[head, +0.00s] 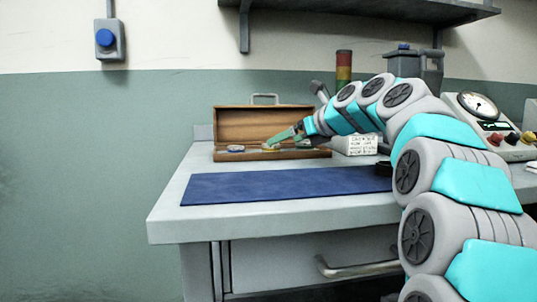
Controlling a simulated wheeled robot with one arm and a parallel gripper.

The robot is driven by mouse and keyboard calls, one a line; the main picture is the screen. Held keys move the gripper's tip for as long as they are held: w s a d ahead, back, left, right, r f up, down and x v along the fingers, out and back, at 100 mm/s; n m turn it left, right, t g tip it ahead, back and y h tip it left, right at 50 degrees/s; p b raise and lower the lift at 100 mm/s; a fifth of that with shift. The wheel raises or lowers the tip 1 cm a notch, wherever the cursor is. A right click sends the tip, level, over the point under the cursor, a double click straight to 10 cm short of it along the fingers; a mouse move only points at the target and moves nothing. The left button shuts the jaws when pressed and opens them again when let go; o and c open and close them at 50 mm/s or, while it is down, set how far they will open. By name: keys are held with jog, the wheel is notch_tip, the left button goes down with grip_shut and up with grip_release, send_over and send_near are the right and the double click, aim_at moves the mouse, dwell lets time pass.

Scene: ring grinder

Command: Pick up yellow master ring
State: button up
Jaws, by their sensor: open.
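A small yellow ring (266,148) lies in the open wooden case (222,156) on the workbench, and my gripper partly hides it. My gripper (274,143) has green fingers and reaches into the case from the right, with its tips at or just above the yellow ring. It is open. At this size I cannot tell whether the fingers touch the ring or stand around it.
A blue-marked ring (235,149) lies in the case to the left. The case lid stands open behind. A blue mat (270,186) lies clear in front. A white card (356,145), dark round part (384,169) and dial instrument (480,110) are to the right.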

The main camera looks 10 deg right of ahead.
aim_at(271, 148)
jog(key=shift+b+x, duration=0.7)
jog(key=shift+x, duration=2.65)
jog(key=shift+s, duration=0.1)
jog(key=shift+c, duration=0.3)
jog(key=c, duration=1.5)
